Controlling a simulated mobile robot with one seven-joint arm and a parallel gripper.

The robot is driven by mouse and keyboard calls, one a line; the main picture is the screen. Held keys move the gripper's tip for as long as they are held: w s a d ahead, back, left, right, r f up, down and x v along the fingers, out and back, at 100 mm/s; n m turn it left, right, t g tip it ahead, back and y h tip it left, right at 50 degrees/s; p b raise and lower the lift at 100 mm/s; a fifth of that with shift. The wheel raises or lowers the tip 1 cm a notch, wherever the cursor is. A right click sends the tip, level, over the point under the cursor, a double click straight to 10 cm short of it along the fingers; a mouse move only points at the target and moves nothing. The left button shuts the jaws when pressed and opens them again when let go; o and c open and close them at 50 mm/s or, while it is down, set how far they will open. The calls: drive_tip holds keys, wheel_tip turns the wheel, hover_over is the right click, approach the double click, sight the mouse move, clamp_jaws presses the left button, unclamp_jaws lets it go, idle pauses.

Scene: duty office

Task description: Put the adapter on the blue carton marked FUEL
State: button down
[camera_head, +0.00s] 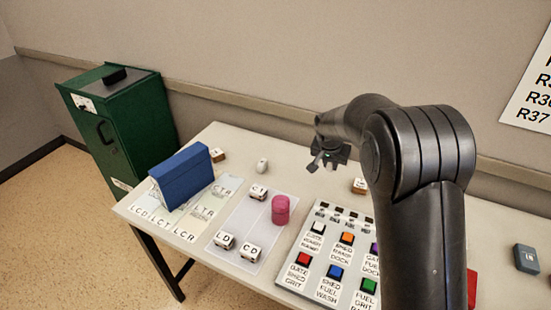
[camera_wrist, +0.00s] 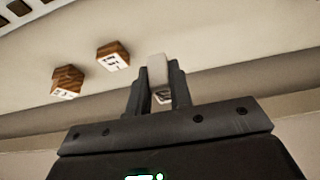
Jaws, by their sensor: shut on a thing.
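My gripper (camera_head: 328,158) is raised above the back part of the table in the head view. In the wrist view my gripper (camera_wrist: 158,92) is shut on a small pale block-like thing (camera_wrist: 157,68), which sticks out past the fingertips; I cannot tell for sure that it is the adapter. A blue box-like thing (camera_head: 181,175) stands at the left end of the table, well left of my gripper. No FUEL mark can be read on it. A smaller grey-blue thing (camera_head: 527,258) is at the far right, its marking unreadable.
On the table (camera_head: 225,140) are a pink cylinder (camera_head: 281,209), several small labelled blocks and a button panel (camera_head: 325,281). Two wooden blocks, one on the left (camera_wrist: 67,82) and one nearer (camera_wrist: 113,55), show in the wrist view. A green cabinet (camera_head: 140,115) stands behind left.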

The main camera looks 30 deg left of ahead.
drive_tip(key=s+a+r+n+g+y, duration=0.1)
drive_tip(key=s+a+r+n, duration=0.5)
drive_tip(key=a, duration=0.5)
drive_tip(key=s+a+r+n+g+y, duration=0.1)
drive_tip(key=s+a+r+n+y, duration=0.15)
drive_tip(key=s+a+r, duration=0.45)
drive_tip(key=s+a+r+n+g+y, duration=0.1)
drive_tip(key=s+a+r+n, duration=0.2)
drive_tip(key=s+a+n, duration=0.75)
drive_tip(key=m, duration=0.6)
hover_over(166, 170)
drive_tip(key=d, duration=0.1)
wheel_tip(166, 170, down, 7)
drive_tip(key=shift+s+d+f+n, duration=0.1)
drive_tip(key=shift+f+n, duration=0.05)
drive_tip(key=shift+f, duration=0.75)
drive_tip(key=shift+s+d+f+n, duration=0.1)
drive_tip(key=shift+f+n, duration=0.05)
drive_tip(key=shift+f, duration=0.75)
drive_tip(key=c, duration=1.3)
unclamp_jaws()
drive_tip(key=shift+f, duration=0.15)
drive_tip(key=v, duration=1.2)
drive_tip(key=shift+s+a+r, duration=0.2)
drive_tip(key=shift+r, duration=0.05)
